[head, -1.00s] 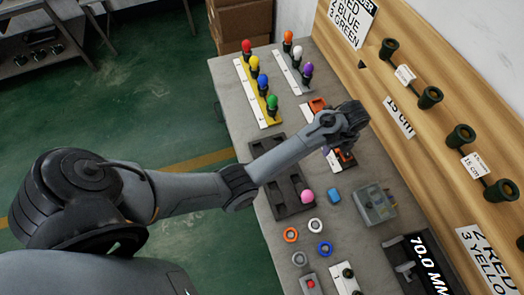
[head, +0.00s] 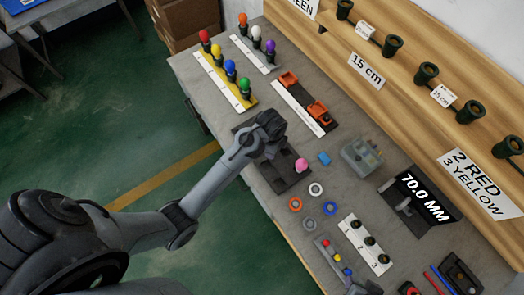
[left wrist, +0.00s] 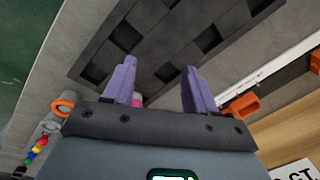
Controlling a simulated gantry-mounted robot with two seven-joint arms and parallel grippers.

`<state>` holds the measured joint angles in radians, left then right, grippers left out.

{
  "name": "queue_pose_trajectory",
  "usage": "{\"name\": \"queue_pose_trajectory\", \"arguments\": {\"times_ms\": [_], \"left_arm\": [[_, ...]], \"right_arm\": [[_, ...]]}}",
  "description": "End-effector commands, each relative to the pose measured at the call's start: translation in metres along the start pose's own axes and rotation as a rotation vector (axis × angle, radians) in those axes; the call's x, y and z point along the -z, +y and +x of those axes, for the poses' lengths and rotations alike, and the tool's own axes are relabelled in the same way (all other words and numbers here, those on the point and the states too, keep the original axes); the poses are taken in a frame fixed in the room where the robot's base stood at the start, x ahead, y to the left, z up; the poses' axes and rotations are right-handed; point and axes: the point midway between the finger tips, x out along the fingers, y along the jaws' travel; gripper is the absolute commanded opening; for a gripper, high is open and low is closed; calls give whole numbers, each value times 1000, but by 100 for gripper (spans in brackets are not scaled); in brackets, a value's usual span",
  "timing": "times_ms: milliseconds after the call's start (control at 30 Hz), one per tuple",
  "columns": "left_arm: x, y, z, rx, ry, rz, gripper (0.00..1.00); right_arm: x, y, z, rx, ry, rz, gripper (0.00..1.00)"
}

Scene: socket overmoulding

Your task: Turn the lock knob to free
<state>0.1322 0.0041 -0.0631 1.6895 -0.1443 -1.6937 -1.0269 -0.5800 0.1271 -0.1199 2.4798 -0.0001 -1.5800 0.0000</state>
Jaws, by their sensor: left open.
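My left gripper (head: 275,140) is over the dark compartmented tray (head: 290,184) in the head view, its fingers mostly hidden by the wrist. In the left wrist view its two purple fingers (left wrist: 158,82) are apart, with nothing held between them. The tray also fills the upper middle there (left wrist: 160,45). Two orange fixtures sit on a dark base with a white strip: the farther one (head: 288,81) and the nearer one (head: 318,111), which has a dark part on it. I cannot tell which part is the lock knob or how it is turned. My right gripper is not in view.
A pink ball (head: 302,164) is by the tray, near a blue block (head: 324,158) and a grey box (head: 361,157). Several coloured bulbs stand on a yellow-edged rack (head: 222,80). Several rings lie nearer. A wooden board (head: 410,55) with dark sockets borders the right.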

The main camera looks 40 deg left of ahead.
Motion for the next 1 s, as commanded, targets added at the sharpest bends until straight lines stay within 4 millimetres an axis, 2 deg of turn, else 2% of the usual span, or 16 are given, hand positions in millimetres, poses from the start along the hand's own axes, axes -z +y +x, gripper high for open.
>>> {"name": "queue_pose_trajectory", "arguments": {"times_ms": [100, 300, 733, 767, 867, 1000], "left_arm": [[-7, 14, 1, 11, 3, -73, 57], [-13, 27, 0, 25, 8, -151, 57], [-15, 31, -1, 29, 10, -181, 57], [-15, 31, -1, 29, 10, -181, 55], [-15, 31, -1, 29, 10, -181, 42], [-18, 28, -4, 28, 8, -207, 42]], "right_arm": [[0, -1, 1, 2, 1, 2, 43], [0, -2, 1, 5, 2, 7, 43], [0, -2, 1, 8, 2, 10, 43], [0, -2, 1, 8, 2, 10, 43], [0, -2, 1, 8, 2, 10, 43], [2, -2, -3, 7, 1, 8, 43]]}}
